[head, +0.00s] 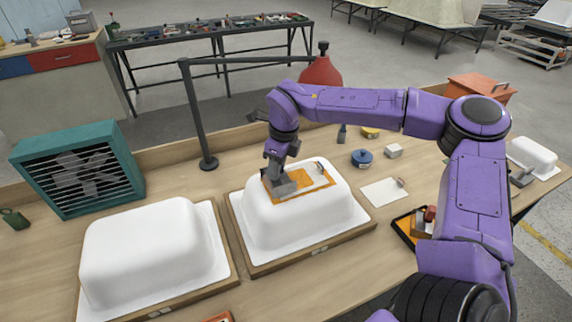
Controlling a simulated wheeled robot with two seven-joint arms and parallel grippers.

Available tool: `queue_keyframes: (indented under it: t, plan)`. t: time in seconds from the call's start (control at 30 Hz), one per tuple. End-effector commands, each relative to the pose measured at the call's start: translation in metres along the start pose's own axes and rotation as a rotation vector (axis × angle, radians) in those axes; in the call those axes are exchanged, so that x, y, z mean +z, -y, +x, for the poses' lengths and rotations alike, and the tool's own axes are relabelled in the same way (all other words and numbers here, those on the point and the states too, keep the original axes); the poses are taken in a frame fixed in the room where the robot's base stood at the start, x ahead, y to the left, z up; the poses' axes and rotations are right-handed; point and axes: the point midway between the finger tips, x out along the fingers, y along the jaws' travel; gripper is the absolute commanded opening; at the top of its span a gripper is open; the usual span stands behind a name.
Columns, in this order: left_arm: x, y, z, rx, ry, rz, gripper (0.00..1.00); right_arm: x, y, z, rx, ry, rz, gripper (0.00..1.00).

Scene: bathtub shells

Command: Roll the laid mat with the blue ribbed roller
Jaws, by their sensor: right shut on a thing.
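A white tub shell (318,222) stands upside down on a wooden base at the middle of the bench. On its top lies an orange patch (318,187) with a paler mat (306,173) on it. My right gripper (281,188) points down at the left part of this patch, low over or touching it. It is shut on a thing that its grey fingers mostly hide. I cannot make out blue ribs there, so I cannot tell from the picture whether it is the roller. My left gripper is not in view.
A second white shell (150,248) stands at left, and a smaller one (533,156) at far right. A teal fan (78,170), a dark post (197,115), a blue round pot (362,158), a white sheet (383,193) and a black-edged tray (404,226) stand or lie around.

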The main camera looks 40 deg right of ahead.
Motion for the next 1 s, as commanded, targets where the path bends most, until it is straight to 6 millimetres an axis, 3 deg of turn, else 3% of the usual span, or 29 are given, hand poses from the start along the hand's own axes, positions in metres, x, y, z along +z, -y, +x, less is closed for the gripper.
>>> queue_keyframes:
  t: [0.37, 0.83, 1.0]
  plan:
    - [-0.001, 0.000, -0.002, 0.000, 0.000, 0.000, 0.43, 0.005, -0.004, -0.004, -0.001, 0.003, 0.001, 0.03]
    - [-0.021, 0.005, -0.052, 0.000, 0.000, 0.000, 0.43, 0.013, -0.004, -0.059, -0.002, 0.003, 0.000, 0.03]
    - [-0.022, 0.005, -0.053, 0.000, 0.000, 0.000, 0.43, 0.013, -0.004, -0.061, -0.002, 0.002, 0.000, 0.03]
